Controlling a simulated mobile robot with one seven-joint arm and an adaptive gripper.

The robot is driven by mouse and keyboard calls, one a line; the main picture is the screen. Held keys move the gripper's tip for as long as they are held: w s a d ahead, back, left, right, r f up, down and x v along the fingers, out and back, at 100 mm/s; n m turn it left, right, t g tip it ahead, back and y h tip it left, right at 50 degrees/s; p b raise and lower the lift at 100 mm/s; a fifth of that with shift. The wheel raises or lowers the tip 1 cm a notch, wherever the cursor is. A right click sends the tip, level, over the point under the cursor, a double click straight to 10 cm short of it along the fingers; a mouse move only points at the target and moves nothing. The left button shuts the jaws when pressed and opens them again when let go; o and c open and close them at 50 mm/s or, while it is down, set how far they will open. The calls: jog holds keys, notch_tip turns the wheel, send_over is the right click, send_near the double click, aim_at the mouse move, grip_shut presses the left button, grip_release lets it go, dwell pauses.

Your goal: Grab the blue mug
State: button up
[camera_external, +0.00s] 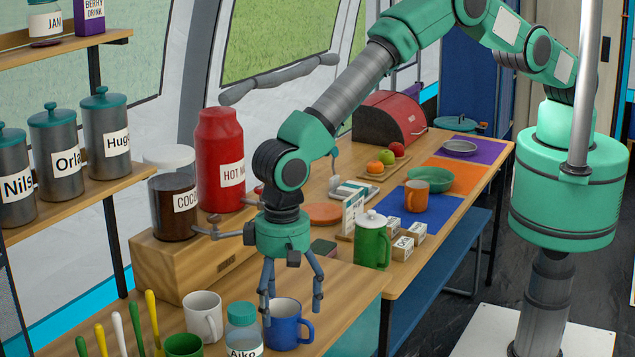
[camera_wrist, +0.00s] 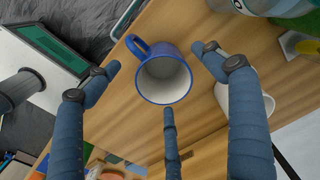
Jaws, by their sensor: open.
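The blue mug (camera_external: 287,325) stands upright on the wooden counter near the front, its handle toward the right. In the wrist view the blue mug (camera_wrist: 164,78) shows its white inside and blue rim, with the handle at the upper left. My gripper (camera_external: 290,300) points down above the mug, its fingers spread. In the wrist view its fingers (camera_wrist: 163,82) are apart around the mug's outline, one below and one to each side. The gripper is open and holds nothing. I cannot tell whether any finger touches the mug.
A white mug (camera_external: 204,316) and a teal-lidded jar (camera_external: 243,330) stand close left of the blue mug. A green lidded pot (camera_external: 373,243) stands behind to the right. A wooden riser (camera_external: 185,268) bears the cocoa jar (camera_external: 173,207) and red canister (camera_external: 220,160). Counter right of the blue mug is clear.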

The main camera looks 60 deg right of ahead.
jog(key=shift+f, duration=1.45)
jog(key=shift+c, duration=0.2)
jog(key=c, duration=1.3)
